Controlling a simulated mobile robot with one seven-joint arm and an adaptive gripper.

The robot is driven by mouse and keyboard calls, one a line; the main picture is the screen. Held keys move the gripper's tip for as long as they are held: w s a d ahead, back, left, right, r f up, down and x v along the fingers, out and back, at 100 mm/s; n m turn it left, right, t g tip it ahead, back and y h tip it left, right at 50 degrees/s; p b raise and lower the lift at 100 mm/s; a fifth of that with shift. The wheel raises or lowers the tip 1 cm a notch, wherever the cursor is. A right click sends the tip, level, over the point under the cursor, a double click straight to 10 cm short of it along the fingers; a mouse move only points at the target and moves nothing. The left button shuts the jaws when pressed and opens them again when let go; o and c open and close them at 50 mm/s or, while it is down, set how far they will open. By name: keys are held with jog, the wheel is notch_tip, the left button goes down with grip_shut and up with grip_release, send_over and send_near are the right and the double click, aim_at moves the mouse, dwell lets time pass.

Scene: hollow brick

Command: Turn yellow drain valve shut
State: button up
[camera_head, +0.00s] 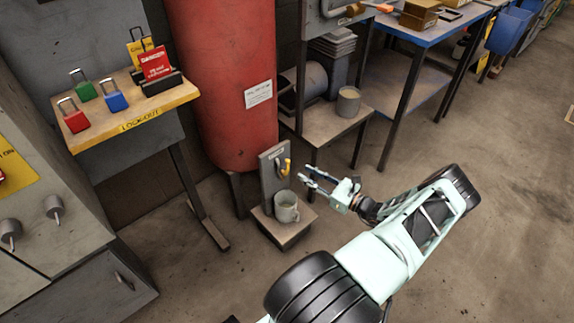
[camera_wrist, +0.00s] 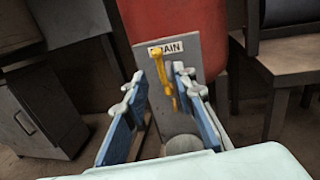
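The yellow drain valve handle (camera_head: 286,166) sits on a grey upright plate (camera_head: 268,181) in front of the red tank. In the wrist view, the yellow handle (camera_wrist: 162,68) hangs down, slightly slanted, below a label whose visible letters read "RAIN". My gripper (camera_head: 307,176) is open and empty, a short way right of the handle in the head view. In the wrist view, the handle shows between the blue finger pads of my gripper (camera_wrist: 162,78). The fingers appear apart from it.
A grey mug (camera_head: 286,208) stands on a small base (camera_head: 283,230) below the valve. The red tank (camera_head: 222,75) rises behind. A lockout shelf (camera_head: 150,110) with padlocks is at left, and a low shelf (camera_head: 335,118) is behind right. Floor at right is clear.

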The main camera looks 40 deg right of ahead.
aim_at(288, 163)
jog(key=b+x, duration=0.1)
jog(key=x, duration=0.8)
jog(key=shift+a, duration=0.15)
jog(key=shift+c, duration=0.4)
grip_shut()
